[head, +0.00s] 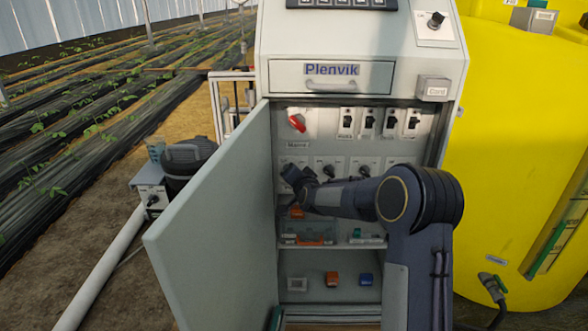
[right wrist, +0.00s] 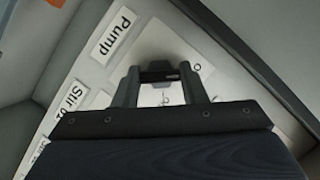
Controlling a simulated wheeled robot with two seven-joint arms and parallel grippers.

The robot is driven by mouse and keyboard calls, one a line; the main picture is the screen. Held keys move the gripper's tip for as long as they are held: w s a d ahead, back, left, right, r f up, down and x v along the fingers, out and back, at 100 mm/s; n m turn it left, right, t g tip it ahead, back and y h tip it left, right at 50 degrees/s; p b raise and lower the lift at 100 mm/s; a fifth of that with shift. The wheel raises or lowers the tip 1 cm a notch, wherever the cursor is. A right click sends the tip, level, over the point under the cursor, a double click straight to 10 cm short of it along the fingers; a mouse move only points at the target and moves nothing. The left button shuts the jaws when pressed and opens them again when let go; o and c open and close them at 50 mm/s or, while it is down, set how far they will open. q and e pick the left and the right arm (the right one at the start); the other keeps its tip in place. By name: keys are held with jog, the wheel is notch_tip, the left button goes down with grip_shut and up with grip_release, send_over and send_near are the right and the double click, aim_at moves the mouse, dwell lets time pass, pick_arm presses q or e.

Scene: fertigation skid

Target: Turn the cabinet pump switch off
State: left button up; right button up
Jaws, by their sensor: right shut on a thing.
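The open cabinet (head: 448,60) shows a row of dark rotary switches inside. In the right wrist view, the pump switch (right wrist: 160,74) is a dark knob on a pale plate beside the label "Pump" (right wrist: 113,34). The two fingers of my right gripper (right wrist: 162,80) are shut on this knob, one on each side. In the head view, my right gripper (head: 298,180) is at the left end of the switch row, and the gripper hides the pump switch there. The knob's exact pointing direction is hard to read. My left gripper is not in view.
The cabinet door (head: 212,225) stands open close to my right gripper's left. A red main switch (head: 297,122) and several breakers (head: 367,122) sit above. Other rotary switches (head: 328,171) are to the right. A shelf with small parts lies below. A yellow tank (head: 520,140) stands right.

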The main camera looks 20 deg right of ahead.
dwell(0.3)
jog(key=o, duration=1)
jog(key=v, duration=0.7)
jog(key=shift+s+p, duration=0.35)
jog(key=shift+a+r, duration=0.1)
jog(key=shift+r, duration=0.05)
